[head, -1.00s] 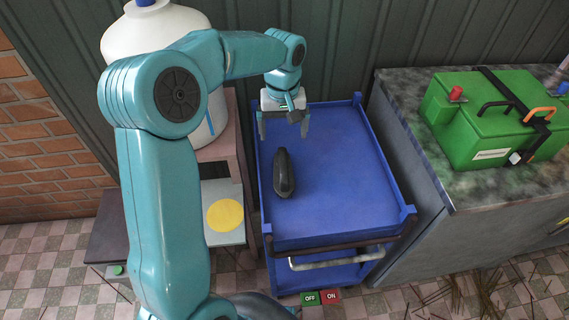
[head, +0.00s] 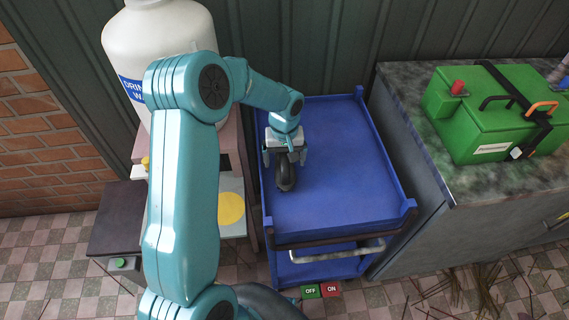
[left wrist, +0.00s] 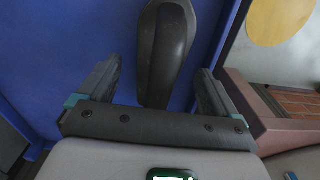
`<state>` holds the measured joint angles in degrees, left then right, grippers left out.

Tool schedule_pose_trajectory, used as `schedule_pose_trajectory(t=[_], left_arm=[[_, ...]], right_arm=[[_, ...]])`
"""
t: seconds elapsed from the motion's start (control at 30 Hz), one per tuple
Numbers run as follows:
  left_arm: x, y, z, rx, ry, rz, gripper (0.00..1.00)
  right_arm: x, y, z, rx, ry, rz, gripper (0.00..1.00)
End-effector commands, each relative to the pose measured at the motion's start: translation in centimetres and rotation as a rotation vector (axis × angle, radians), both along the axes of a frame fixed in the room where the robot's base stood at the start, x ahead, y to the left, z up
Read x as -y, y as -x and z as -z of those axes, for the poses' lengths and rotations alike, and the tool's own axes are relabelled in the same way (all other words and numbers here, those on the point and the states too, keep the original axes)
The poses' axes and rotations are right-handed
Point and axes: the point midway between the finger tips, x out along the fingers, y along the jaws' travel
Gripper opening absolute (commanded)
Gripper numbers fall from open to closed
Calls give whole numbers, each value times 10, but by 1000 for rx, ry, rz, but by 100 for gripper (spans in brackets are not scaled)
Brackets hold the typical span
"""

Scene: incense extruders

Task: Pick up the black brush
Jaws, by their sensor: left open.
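The black brush (head: 286,175) lies on the blue cart's top tray (head: 335,205), toward its left side. My left gripper (head: 285,159) is open over the far part of the brush, which it partly hides in the head view. In the left wrist view the brush (left wrist: 166,50) shows as a dark, rounded, elongated body. It lies ahead of and between the two spread fingers of the left gripper (left wrist: 157,85), with a gap on each side. The fingers do not appear to touch it. My right gripper is not in view.
The blue tray has raised edges and is otherwise clear. A grey counter with a green box (head: 490,115) stands on the right. A white water container (head: 160,60) stands on the left, near a yellow disc (head: 231,208). OFF and ON buttons (head: 320,291) are below the cart.

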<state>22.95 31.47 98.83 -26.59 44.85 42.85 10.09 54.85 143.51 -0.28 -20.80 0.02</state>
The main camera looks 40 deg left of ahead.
Motion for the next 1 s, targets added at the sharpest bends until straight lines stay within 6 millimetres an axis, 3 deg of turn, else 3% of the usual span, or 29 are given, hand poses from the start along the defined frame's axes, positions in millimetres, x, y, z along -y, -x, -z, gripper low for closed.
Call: schedule_pose_trajectory(t=[0.13, 0.37, 0.57, 0.6, 1.0], left_arm=[[-1, -1, 15, 0, 0, -2, 93], [-1, -1, 17, 1, -1, -2, 93], [-1, -1, 17, 1, -1, -1, 31], [-1, -1, 17, 1, -1, -1, 29], [-1, -1, 7, 3, -2, 0, 28]], right_arm=[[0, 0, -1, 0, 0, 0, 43], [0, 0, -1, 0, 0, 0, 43], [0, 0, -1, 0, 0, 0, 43], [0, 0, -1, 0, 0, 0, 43], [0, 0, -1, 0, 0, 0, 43]])
